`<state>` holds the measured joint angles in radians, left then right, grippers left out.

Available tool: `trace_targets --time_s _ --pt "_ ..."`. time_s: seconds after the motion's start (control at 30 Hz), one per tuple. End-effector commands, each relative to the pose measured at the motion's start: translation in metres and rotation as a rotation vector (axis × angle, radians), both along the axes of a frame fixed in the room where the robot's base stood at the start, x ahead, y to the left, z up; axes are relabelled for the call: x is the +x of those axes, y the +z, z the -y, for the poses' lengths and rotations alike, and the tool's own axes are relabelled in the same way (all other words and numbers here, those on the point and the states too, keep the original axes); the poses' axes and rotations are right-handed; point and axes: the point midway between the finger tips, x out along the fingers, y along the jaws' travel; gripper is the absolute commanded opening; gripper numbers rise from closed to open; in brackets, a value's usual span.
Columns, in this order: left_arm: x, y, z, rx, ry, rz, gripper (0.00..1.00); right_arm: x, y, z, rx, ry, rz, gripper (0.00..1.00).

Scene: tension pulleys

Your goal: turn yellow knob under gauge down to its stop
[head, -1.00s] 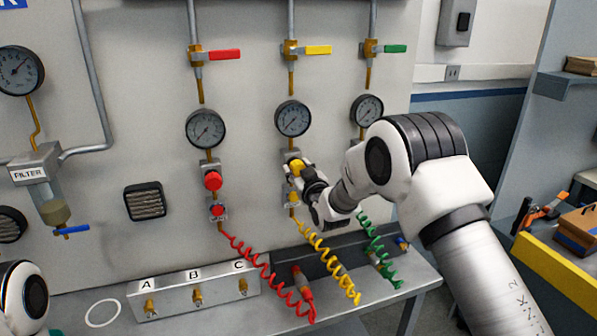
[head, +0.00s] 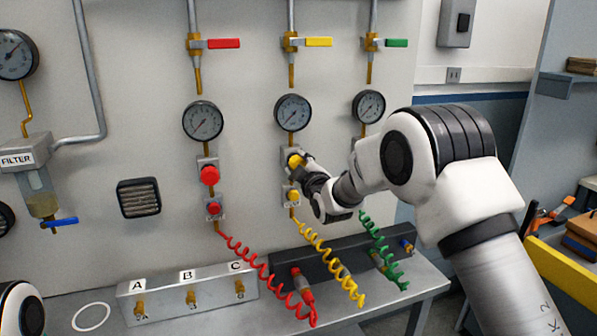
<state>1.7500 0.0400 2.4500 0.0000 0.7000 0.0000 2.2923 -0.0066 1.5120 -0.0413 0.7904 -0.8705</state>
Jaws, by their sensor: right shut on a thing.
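The yellow knob (head: 294,161) sits on a regulator block below the middle gauge (head: 293,113). My right gripper (head: 302,163) reaches in from the right and is shut on the yellow knob, covering part of its right side. The gauge's needle is too small to read for certain. A smaller yellow fitting (head: 293,196) is just below the knob, with a yellow coiled hose (head: 328,255) hanging under it. Of my left arm only a white part shows at the lower left corner; its gripper is out of view.
A red knob (head: 209,175) under its gauge (head: 203,120) is to the left. A green coiled hose (head: 378,250) hangs close below my right arm. The bench (head: 235,315) holds a block (head: 190,293) marked A, B, C. Yellow valve lever (head: 318,42) is above.

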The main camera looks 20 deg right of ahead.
Motion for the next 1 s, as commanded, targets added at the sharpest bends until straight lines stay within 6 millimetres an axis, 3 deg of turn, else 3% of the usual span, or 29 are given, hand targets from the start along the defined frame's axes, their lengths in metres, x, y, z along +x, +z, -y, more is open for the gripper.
trace_targets --time_s 0.6,0.63,0.7,1.0 --pt "0.0000 -0.0044 0.0000 0.000 0.000 0.000 0.40 0.0005 0.0028 0.0005 -0.055 -0.001 0.006 0.09" --pt "0.0000 -0.0044 0.0000 0.000 0.000 0.000 0.40 0.0005 0.0028 0.0005 -0.055 -0.002 0.007 0.50" --pt "0.0000 -0.0044 0.0000 0.000 0.000 0.000 0.40 0.0004 0.0025 0.0005 -0.054 -0.001 0.006 0.69" --pt "0.0001 -0.0044 0.0000 0.000 0.000 0.000 0.40 -0.0007 0.0012 0.0002 -0.054 0.000 0.004 0.69"
